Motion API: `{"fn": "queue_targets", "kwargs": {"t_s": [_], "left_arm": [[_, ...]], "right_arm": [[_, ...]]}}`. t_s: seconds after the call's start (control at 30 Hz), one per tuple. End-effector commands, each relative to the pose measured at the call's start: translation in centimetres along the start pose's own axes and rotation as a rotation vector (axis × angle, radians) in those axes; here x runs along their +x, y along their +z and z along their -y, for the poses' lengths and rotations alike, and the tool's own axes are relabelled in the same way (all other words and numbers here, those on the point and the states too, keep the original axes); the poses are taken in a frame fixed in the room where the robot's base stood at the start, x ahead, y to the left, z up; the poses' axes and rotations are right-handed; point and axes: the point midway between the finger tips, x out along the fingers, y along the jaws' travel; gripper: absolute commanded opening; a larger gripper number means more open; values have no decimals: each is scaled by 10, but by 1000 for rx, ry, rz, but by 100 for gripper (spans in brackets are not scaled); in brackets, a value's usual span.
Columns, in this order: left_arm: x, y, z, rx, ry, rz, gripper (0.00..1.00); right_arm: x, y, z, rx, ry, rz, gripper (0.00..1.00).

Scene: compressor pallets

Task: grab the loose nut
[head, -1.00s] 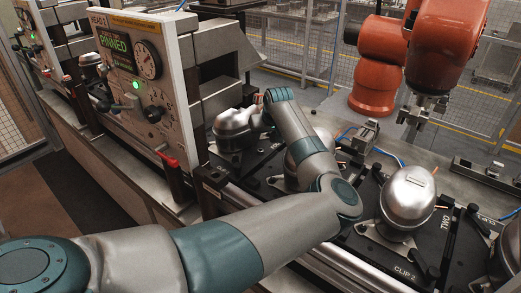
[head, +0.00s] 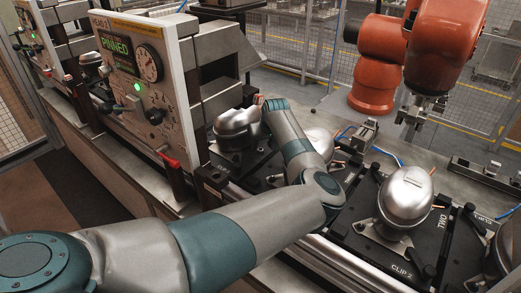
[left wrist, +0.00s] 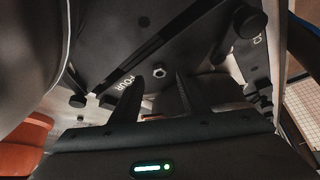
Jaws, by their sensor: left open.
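The loose nut (left wrist: 160,72) is a small, bright metal hexagon in the left wrist view. It appears on the dark pallet plate, just beyond the gap between my fingertips. My left gripper (left wrist: 157,83) is open and empty, with one dark finger on either side of the nut's line. I cannot tell the exact height of the fingertips above the plate. In the head view my left arm reaches across to the pallets, and its fingers and the nut are hidden there. My right gripper is in neither view.
Silver compressor domes (head: 237,129) stand on black pallets, with another nearer dome (head: 406,196) right of my arm. A test panel (head: 135,75) reading PINNED stands to the left. An orange robot arm (head: 430,45) hangs at the back right, beyond the line.

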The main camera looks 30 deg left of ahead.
Motion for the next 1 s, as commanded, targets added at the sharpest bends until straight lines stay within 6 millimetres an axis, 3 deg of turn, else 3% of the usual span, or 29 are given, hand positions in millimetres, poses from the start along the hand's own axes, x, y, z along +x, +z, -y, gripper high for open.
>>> {"fn": "queue_targets", "kwargs": {"t_s": [0.1,0.3,0.8,0.97,1.0], "left_arm": [[14,-1,0,2,0,1,41],[27,0,-1,2,1,1,41],[28,0,-1,1,1,0,41],[28,0,-1,1,1,0,3],[28,0,-1,1,1,0,0]], "right_arm": [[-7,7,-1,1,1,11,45],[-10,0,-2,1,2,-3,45],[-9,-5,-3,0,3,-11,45],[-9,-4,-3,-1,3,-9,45],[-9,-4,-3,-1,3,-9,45]]}}
